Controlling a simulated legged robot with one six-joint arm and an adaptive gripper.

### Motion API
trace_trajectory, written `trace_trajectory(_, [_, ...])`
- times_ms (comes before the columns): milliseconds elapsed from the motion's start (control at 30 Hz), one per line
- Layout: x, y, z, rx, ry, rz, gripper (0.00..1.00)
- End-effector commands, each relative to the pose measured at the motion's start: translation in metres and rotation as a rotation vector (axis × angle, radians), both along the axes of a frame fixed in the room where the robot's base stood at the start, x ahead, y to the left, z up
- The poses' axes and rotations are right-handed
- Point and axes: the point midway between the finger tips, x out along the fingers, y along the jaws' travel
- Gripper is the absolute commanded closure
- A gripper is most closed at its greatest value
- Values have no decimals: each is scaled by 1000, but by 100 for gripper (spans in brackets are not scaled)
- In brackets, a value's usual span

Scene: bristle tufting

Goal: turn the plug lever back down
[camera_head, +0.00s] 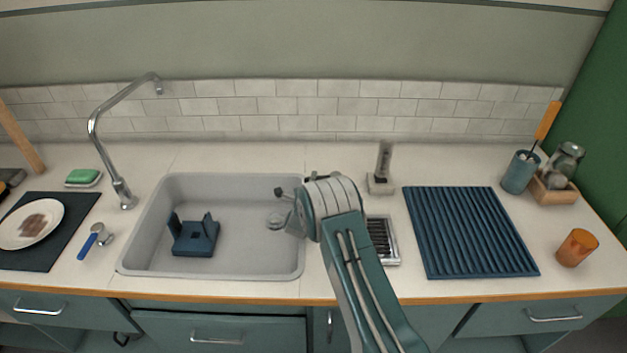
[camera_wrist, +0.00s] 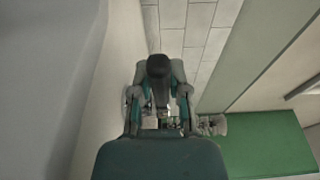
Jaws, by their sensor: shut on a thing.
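My gripper (camera_wrist: 160,90) shows in the wrist view with its two fingers closed on a dark, round-ended piece (camera_wrist: 158,67). In the head view the grey wrist end of my arm is over the right side of the sink (camera_head: 150,240) and points left. I cannot tell for certain whether the held piece is the plug lever. My arm hides part of the sink's right edge.
A blue holder (camera_head: 194,240) sits in the sink, left of my gripper. The tap (camera_head: 120,190) stands at its left rear. A ribbed blue mat (camera_head: 470,232) lies to the right. A metal tray (camera_head: 384,240) lies beside my arm. The tiled wall is behind.

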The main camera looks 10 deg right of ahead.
Motion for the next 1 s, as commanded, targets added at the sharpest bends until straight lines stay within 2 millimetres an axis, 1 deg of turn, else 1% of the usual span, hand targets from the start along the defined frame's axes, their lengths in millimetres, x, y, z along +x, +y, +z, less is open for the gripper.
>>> trace_trajectory(167, [-2,-2,-3,-2,6,23,100])
trace_trajectory(600, [-18,-4,-4,1,9,234,100])
trace_trajectory(1000, [-19,-3,-5,2,12,256,100])
